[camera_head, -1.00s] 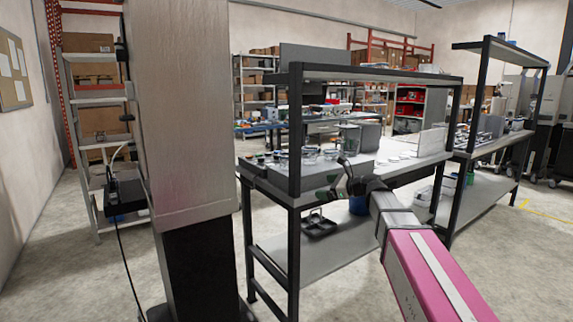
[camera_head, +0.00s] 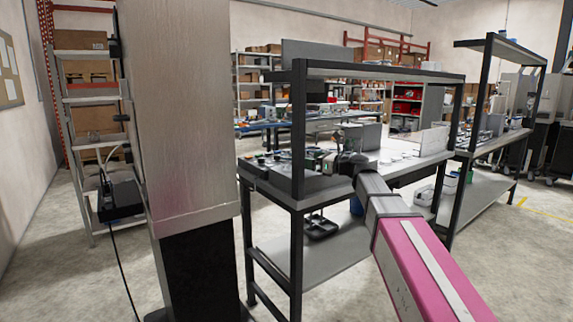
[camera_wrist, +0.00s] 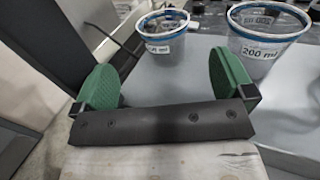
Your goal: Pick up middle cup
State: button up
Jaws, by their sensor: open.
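In the wrist view two clear cups with blue rims stand on a grey surface beyond my gripper (camera_wrist: 165,84). The farther cup (camera_wrist: 163,42) is about in line with the gap between the green finger pads, with its label partly readable as "ml". The nearer, larger cup (camera_wrist: 262,55), labelled 200 ml, stands to the right, beyond the right pad. Which one is the middle cup I cannot tell. My gripper is open and empty, apart from both cups. In the head view my gripper (camera_head: 345,160) is at the workbench top and hides things behind it.
The workbench (camera_head: 400,172) has dark uprights and an overhead shelf (camera_head: 375,72); one upright (camera_head: 298,130) stands close left of my gripper. Small items line the bench's left end. A second bench (camera_head: 495,145) stands to the right. A black bin (camera_head: 320,227) sits on the lower shelf.

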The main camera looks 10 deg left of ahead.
aim_at(283, 155)
jog(key=x, duration=1)
jog(key=shift+w+a+f, duration=0.2)
jog(key=shift+w+a, duration=0.05)
jog(key=shift+w, duration=0.1)
jog(key=c, duration=0.9)
